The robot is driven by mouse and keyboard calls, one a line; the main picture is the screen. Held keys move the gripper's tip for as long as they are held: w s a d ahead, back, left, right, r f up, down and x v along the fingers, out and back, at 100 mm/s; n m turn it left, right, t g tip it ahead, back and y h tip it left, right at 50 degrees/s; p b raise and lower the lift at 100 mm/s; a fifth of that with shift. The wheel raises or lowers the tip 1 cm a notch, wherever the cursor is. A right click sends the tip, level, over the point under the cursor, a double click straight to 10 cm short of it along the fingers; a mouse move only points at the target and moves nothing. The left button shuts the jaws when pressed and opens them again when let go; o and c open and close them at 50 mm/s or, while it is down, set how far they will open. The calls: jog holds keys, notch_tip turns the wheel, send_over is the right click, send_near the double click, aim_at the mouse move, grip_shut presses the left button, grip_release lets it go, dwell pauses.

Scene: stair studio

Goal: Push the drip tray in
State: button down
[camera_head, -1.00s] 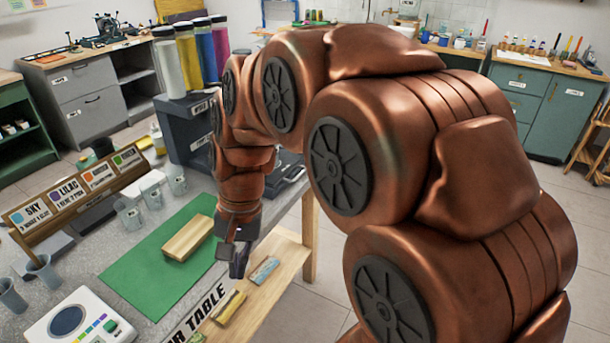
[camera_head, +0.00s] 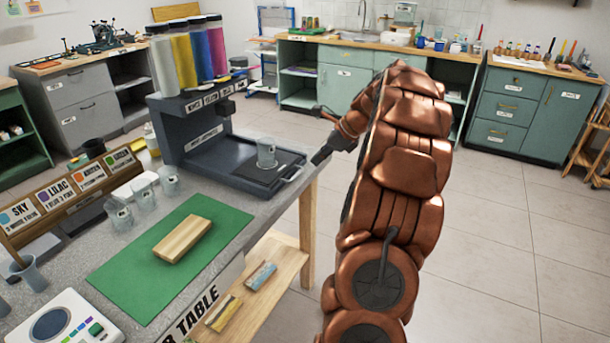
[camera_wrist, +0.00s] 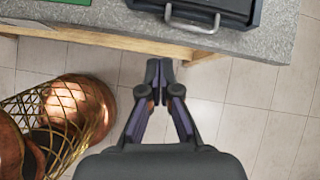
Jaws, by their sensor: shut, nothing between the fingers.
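The drip tray (camera_head: 255,170) is a dark shallow tray pulled out at the front of the grey paint dispenser (camera_head: 195,130), with a metal handle (camera_head: 291,175) on its near right edge. A clear cup (camera_head: 266,153) stands on the tray. In the wrist view the tray (camera_wrist: 225,8) shows at the top, its handle (camera_wrist: 192,20) overhanging the front side. My gripper (camera_head: 320,157) is shut and empty, just right of the handle and apart from it. In the wrist view my gripper (camera_wrist: 160,72) lies below the handle, over the floor just off the table edge.
A green mat (camera_head: 165,260) with a wooden block (camera_head: 182,240) lies nearer on the table. Several clear cups and a label rack (camera_head: 70,205) stand at left. A lower shelf (camera_head: 262,285) juts out below.

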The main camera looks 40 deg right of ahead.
jog(key=s+d+f+m, duration=0.1)
jog(key=d+m, duration=0.1)
jog(key=d, duration=0.4)
jog(key=w+r+p+x, duration=0.1)
jog(key=w+x, duration=0.1)
jog(key=x, duration=1.1)
jog(key=shift+a+r+t+h, duration=0.2)
jog(key=shift+r+t+h, duration=0.05)
jog(key=shift+t+h, duration=0.05)
jog(key=shift+w+p, duration=0.1)
jog(key=shift+p, duration=0.25)
